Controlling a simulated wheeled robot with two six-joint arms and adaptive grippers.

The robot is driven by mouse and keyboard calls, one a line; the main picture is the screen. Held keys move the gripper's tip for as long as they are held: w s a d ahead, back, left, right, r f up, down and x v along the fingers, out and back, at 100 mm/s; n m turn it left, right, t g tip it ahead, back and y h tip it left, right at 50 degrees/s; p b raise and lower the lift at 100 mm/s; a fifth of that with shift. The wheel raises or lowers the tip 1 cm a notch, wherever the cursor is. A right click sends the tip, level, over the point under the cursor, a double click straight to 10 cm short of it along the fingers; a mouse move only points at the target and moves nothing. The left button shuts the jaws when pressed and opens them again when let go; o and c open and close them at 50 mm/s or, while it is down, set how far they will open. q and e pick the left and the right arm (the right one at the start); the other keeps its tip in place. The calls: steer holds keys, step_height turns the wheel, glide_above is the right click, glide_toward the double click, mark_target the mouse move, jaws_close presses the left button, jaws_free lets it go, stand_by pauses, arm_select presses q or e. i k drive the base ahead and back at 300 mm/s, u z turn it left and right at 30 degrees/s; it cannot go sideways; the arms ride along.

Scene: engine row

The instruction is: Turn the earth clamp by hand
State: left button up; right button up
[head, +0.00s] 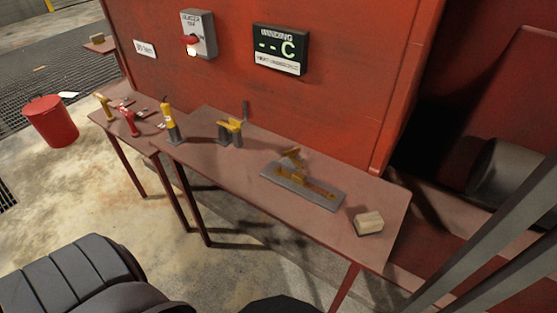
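A yellow device on a flat grey base (327,194) lies on the long brown table, right of its middle. A yellow clamp-like piece on dark grey posts (232,131) stands on the same table further left, with a thin upright grey bar behind it. I cannot tell for sure which of the two is the earth clamp. Neither of my grippers shows in the head view, and nothing touches either yellow piece.
A tan block (368,223) sits near the table's right end. A yellow canister (169,121) and red and yellow tools stand left. A red bucket (50,121) is on the floor. A switch box (198,34) and a display (280,50) hang on the red wall.

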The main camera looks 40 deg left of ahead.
mark_target(290, 154)
steer(key=k, duration=0.95)
steer(key=u, duration=0.85)
steer(key=i, duration=1.5)
steer(key=z, duration=0.7)
